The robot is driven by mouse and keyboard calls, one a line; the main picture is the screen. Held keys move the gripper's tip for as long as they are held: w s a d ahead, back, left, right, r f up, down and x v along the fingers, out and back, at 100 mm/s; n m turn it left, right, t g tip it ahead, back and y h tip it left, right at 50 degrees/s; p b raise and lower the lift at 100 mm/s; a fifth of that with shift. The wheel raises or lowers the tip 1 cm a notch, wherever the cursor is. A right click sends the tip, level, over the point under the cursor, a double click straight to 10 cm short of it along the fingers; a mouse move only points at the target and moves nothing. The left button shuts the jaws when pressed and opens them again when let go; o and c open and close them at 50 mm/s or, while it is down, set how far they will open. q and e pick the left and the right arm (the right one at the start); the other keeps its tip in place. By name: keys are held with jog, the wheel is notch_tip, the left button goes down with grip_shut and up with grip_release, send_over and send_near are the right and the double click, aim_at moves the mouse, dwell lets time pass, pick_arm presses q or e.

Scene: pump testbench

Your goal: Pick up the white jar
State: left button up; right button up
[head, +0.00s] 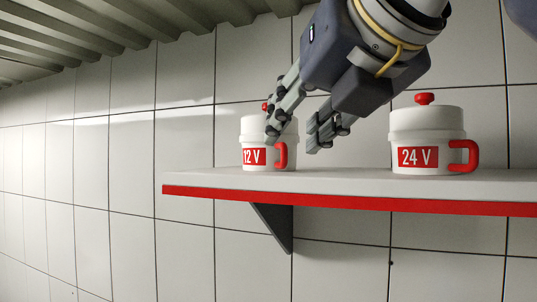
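Two white jars with red lid knobs and red handles stand upright on a wall shelf. The smaller-looking jar, labelled "12 V" (253,157), is left of the other, labelled "24 V" (427,132). My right gripper (292,139) reaches down from the top. Its fingers are spread apart. One finger overlaps the upper right part of the 12 V jar and partly hides its lid and knob; the other is in the gap right of that jar's handle. I cannot tell whether the finger touches the jar. My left gripper is not in view.
The white shelf (340,181) has a red front edge and a dark bracket (274,225) below. Its top is clear between the two jars and left of the 12 V jar. A tiled wall (110,160) is behind.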

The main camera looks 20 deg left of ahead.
aim_at(286, 144)
jog(key=w+p, duration=0.1)
jog(key=w+a, duration=0.1)
jog(key=shift+w+a+f+p, duration=0.15)
jog(key=shift+w+f+p, duration=0.15)
jog(key=shift+f+p, duration=0.1)
jog(key=shift+x, duration=0.95)
jog(key=shift+w+a+f, duration=0.1)
jog(key=shift+f, duration=0.1)
grip_shut()
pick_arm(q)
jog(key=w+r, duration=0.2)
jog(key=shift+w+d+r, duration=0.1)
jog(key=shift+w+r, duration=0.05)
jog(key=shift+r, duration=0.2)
